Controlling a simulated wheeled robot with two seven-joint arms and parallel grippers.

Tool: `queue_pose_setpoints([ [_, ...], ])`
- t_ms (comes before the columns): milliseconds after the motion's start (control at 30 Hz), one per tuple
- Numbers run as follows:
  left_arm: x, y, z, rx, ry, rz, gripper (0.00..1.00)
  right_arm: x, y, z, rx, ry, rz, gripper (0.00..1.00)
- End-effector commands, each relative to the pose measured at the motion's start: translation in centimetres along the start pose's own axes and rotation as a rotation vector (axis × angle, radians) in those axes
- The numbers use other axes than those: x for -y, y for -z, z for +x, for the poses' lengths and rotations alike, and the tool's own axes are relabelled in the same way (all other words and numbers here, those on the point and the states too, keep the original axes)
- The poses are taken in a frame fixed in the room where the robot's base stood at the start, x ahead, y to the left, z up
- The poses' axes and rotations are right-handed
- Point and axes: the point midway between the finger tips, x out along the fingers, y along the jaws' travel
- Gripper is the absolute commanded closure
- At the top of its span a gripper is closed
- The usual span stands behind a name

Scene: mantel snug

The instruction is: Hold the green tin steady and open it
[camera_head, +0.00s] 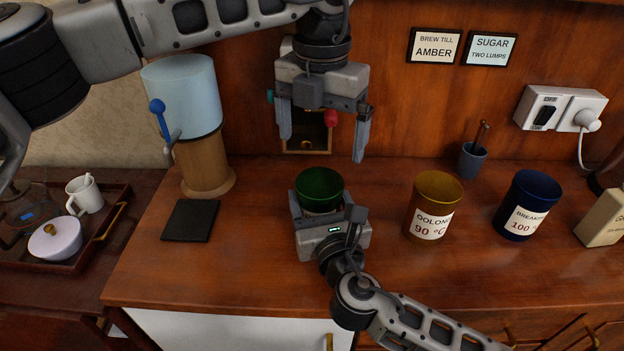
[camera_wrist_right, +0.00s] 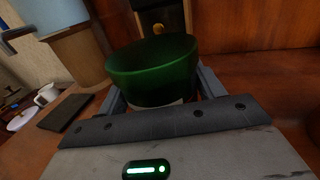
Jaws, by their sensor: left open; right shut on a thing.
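The green tin (camera_head: 320,186) stands upright on the wooden counter, its top showing as a dark green round. It also shows in the right wrist view (camera_wrist_right: 153,72), filling the middle. My right gripper (camera_head: 321,205) is shut on the tin's body from the front, one finger on each side; its body hides most of the label. My left gripper (camera_head: 324,140) is open and empty, fingers pointing down, above and behind the tin with a gap between them. A small box with a brass knob and a red part beside it show behind the left fingers.
A yellow-brown oolong tin (camera_head: 433,205) and a blue breakfast tin (camera_head: 527,205) stand to the right. A dispenser with a blue tap (camera_head: 182,100) and a dark square mat (camera_head: 190,221) are at left. A tray (camera_head: 75,258) holds a mug and a lidded pot. A small cup (camera_head: 472,161) stands behind.

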Motion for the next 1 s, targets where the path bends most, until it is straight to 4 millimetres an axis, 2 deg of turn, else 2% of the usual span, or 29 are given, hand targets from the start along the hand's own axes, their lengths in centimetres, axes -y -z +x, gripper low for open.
queue_pose_setpoints([
  [167, 0.1, 0.7, 0.0, 0.026, -0.004, 0.342, 0.02, 0.0, 0.1, 0.0, -0.001, 0.001, 0.0, 0.73],
  [567, 0.2, 2.6, -0.9, 0.119, -0.108, 1.47, 0.02, 0.0, 0.1, 0.0, -0.001, 0.001, -0.001, 0.73],
  [800, 0.1, 3.8, -1.8, 0.139, -0.253, 2.137, 0.02, 0.0, 0.1, 0.0, -0.001, 0.001, -0.001, 0.73],
  [1000, 0.0, 4.8, -2.6, 0.105, -0.417, 2.642, 0.02, 0.0, 0.1, 0.0, -0.001, 0.001, -0.001, 0.73],
])
